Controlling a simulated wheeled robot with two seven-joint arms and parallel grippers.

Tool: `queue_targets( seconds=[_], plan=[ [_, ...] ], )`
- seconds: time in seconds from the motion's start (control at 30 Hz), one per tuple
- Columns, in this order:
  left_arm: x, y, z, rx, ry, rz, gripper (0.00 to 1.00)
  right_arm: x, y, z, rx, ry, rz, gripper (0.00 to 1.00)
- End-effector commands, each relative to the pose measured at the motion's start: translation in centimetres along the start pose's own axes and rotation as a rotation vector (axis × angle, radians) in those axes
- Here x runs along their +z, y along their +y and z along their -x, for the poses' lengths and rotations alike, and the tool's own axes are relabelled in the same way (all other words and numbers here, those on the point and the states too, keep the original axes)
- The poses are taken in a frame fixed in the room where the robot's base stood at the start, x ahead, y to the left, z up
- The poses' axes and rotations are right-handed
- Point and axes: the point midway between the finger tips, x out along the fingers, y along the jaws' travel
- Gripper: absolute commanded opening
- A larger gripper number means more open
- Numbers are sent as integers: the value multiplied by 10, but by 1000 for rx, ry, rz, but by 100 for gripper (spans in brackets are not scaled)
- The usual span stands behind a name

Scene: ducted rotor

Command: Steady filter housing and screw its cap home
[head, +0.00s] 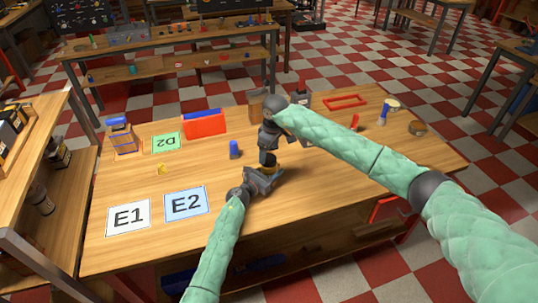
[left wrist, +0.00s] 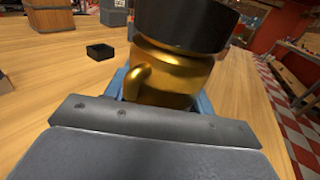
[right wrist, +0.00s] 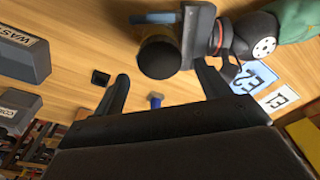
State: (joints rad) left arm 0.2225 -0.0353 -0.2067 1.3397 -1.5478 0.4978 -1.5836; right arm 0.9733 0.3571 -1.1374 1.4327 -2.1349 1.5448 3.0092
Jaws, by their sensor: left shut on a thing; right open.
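The gold filter housing (left wrist: 175,75) stands upright on the wooden table, with a side spout on its left. Its black cap (left wrist: 188,20) sits on top; I cannot tell how tightly. My left gripper (head: 264,177) is shut around the housing's body, its blue-edged fingers on both sides. The cap also shows from above in the right wrist view (right wrist: 159,57), where it hides most of the housing. My right gripper (right wrist: 161,75) is open above the cap, pointing down, apparently apart from it. In the head view the right gripper (head: 268,140) stands just over the cap (head: 267,158).
A blue cylinder (head: 235,149) stands left of the housing, with a red bin (head: 205,124) behind it. Cards E1 (head: 128,217), E2 (head: 187,204) and D2 (head: 166,142) lie left. A red frame (head: 345,101) lies back right. A WASTE container (right wrist: 22,55) stands nearby.

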Motion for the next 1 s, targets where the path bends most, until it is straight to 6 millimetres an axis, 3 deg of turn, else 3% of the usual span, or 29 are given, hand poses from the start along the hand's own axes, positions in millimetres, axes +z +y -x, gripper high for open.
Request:
queue_targets(
  seconds=[0.17,0.53,0.87,1.0],
  plan=[
    [0,1,0,1,0,0,0,-2,0,16,-1,0,0,75],
    [0,1,0,1,0,0,0,-4,2,21,4,2,1,72],
    [0,1,0,1,0,0,0,-22,16,58,61,-3,30,72],
    [0,1,0,1,0,0,0,-22,15,59,58,-20,161,72]
  ],
)
